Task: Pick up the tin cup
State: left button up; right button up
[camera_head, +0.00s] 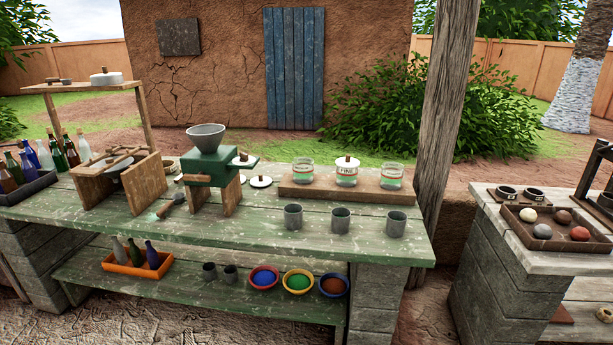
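Three grey metal cups stand upright in a row near the front edge of the green wooden bench (262,225). They are the left cup (293,217), the middle cup (340,221) and the right cup (396,223), each apart from the others. Two smaller, darker cups, one on the left (209,272) and one on the right (230,274), stand on the shelf below. I cannot tell which cup is the tin cup of the task. Neither of my grippers is in view.
Behind the cups, a wooden board (315,196) bears three glass jars. A green grinder (206,170) with a funnel stands left of them. A wooden post (445,110) rises behind the bench's right end. A gap separates the bench from the right table (520,250).

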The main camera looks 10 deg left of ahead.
aim_at(293, 217)
jog(key=i+l+u, duration=0.3)
jog(key=i+l, duration=0.15)
jog(key=l, duration=0.2)
jog(key=i+l+u, duration=0.15)
jog(key=l, duration=0.2)
jog(key=i+l+u, duration=0.1)
jog(key=i+l, duration=0.15)
jog(key=i+l+u, duration=0.15)
jog(key=l, duration=0.35)
jog(key=i+l+u, duration=0.15)
jog(key=l, duration=0.25)
jog(key=i+l+u, duration=0.15)
jog(key=l, duration=0.3)
